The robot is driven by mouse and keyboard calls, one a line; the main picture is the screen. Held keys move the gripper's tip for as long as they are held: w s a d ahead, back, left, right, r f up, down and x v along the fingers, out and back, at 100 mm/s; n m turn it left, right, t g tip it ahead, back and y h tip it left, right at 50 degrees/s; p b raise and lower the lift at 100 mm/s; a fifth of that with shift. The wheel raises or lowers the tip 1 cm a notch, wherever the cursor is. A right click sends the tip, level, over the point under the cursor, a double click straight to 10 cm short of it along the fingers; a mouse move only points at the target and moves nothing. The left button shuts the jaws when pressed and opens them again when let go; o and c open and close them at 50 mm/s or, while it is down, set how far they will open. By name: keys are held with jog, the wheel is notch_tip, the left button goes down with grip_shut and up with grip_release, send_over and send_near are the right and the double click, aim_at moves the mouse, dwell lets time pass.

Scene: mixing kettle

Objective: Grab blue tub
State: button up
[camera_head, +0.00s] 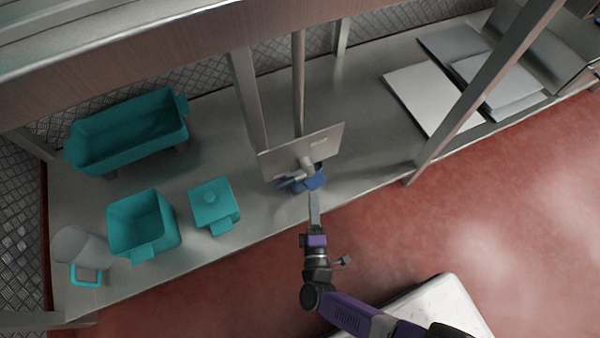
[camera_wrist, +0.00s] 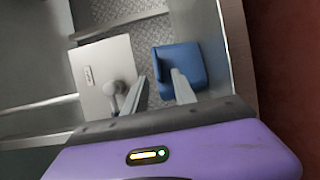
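The blue tub (camera_head: 315,182) stands on the metal shelf near its front edge, partly hidden by a grey square plate. In the wrist view the blue tub (camera_wrist: 180,66) lies just beyond my fingers. My gripper (camera_head: 314,198) reaches over the shelf edge at the tub's near side. In the wrist view my gripper (camera_wrist: 158,82) has its two fingers apart. The right finger overlaps the tub's lower part and the left finger is left of the tub. I cannot tell whether either touches it.
The grey plate (camera_head: 325,141) stands tilted by a post, close behind the tub. Teal containers (camera_head: 140,222) and a clear jug (camera_head: 80,248) stand left on the shelf. White flat panels (camera_head: 425,92) lie right. Shelf uprights (camera_head: 248,95) flank the tub area.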

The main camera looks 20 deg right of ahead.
aim_at(314, 188)
jog(key=b+x, duration=0.1)
jog(key=x, duration=0.2)
jog(key=shift+w+d+b, duration=0.2)
jog(key=shift+b, duration=0.15)
jog(key=shift+w+d+r, duration=0.2)
jog(key=shift+w+d, duration=0.05)
jog(key=shift+w, duration=0.35)
jog(key=shift+c, duration=0.4)
grip_shut()
jog(key=shift+r, duration=0.1)
